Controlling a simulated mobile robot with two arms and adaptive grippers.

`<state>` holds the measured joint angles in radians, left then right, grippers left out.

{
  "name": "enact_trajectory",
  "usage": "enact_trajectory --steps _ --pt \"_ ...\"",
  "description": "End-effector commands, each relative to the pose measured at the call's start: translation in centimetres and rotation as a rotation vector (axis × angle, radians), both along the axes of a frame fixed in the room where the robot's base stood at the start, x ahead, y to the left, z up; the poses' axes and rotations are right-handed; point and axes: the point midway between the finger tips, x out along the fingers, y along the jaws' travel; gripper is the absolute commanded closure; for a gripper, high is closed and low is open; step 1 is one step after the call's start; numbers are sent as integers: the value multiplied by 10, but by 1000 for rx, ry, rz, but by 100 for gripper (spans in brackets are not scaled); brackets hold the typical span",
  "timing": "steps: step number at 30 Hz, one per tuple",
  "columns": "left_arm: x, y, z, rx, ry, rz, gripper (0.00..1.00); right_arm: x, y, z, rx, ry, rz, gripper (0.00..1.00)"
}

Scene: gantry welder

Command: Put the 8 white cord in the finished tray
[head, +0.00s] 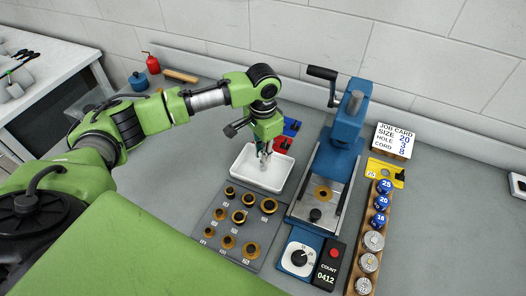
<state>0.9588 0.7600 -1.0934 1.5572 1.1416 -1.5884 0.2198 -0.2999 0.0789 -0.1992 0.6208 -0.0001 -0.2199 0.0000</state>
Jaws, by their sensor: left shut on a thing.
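My left gripper (264,156) points down over the white tray (248,181), in the middle of the head view. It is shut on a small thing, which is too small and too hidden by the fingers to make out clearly. The fingertips are over or inside the tray; I cannot tell whether the held thing touches the tray floor. No other thing shows clearly in the tray. A job card (395,138) at the right reads size 20, hole 3, cord 8. My right gripper is not in view.
A grey board (211,239) with several brass rings lies in front of the tray. A blue hand press (344,143) stands close on the right. Red and blue bins (283,146) are behind the tray. A wooden rack (374,230) holds several round pieces.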

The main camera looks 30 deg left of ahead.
Motion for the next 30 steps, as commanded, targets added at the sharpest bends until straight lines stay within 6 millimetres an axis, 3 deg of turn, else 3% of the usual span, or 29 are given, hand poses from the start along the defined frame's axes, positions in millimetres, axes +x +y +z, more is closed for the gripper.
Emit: enact_trajectory --steps 8,9,11,23,30 --pt "0 0 -6 0 1 0 99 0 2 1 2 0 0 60" --pt "0 0 -6 0 0 0 76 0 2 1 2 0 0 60" --pt "0 0 -6 0 0 0 64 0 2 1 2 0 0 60" --pt "0 0 -1 0 -1 0 64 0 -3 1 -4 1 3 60" --pt "1 -1 40 -1 -5 0 64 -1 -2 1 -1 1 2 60"
